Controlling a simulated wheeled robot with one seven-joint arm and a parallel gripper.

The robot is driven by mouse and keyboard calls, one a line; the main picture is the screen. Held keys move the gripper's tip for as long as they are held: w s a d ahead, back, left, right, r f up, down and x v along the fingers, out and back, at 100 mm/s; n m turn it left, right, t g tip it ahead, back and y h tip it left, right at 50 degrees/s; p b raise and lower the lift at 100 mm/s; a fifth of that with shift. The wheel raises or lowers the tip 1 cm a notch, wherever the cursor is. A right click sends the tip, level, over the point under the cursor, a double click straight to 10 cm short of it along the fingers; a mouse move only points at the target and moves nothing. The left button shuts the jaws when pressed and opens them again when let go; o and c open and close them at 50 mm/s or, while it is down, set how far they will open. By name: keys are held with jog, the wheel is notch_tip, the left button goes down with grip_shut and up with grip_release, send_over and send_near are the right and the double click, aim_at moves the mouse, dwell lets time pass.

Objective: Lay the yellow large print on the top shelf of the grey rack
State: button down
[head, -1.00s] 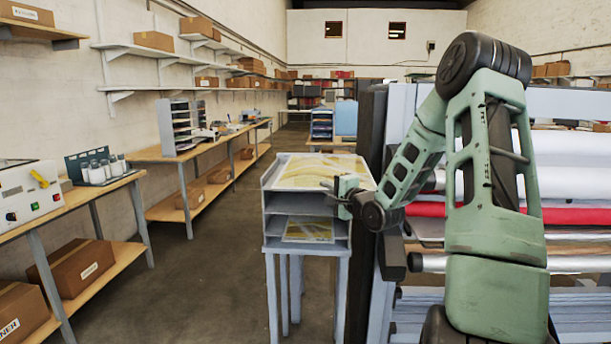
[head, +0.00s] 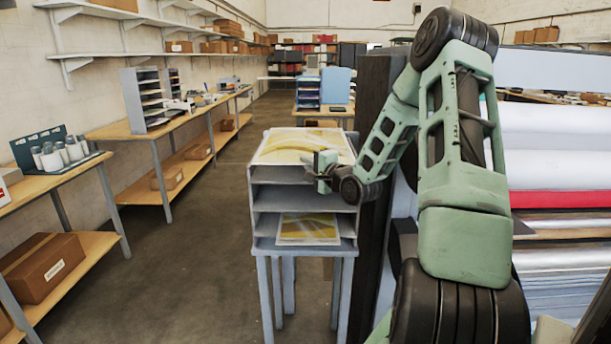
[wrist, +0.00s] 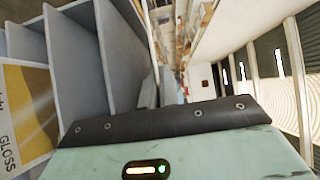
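The grey rack (head: 262,225) stands on legs in the middle of the head view. A large yellow and white print (head: 300,143) lies over its top. A smaller-looking yellow print (head: 308,230) lies on a lower shelf. My gripper (head: 322,163) is at the front right of the top print, very close to its edge. Its fingers are too small to read there, so I cannot tell whether it grips the print. In the wrist view, the rack's shelves (wrist: 75,60) fill the left side, with a yellow print marked GLOSS (wrist: 28,110).
A dark upright (head: 372,105) and large rolls (head: 555,135) stand close on the right, beside my arm. Benches with a paper sorter (head: 145,100) line the left wall. The aisle floor (head: 190,260) left of the rack is clear.

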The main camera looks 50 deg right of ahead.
notch_tip(320, 180, down, 7)
jog(key=p, duration=0.1)
dwell(0.4)
jog(key=shift+f, duration=0.1)
jog(key=shift+f, duration=0.15)
jog(key=c, duration=1.7)
grip_release()
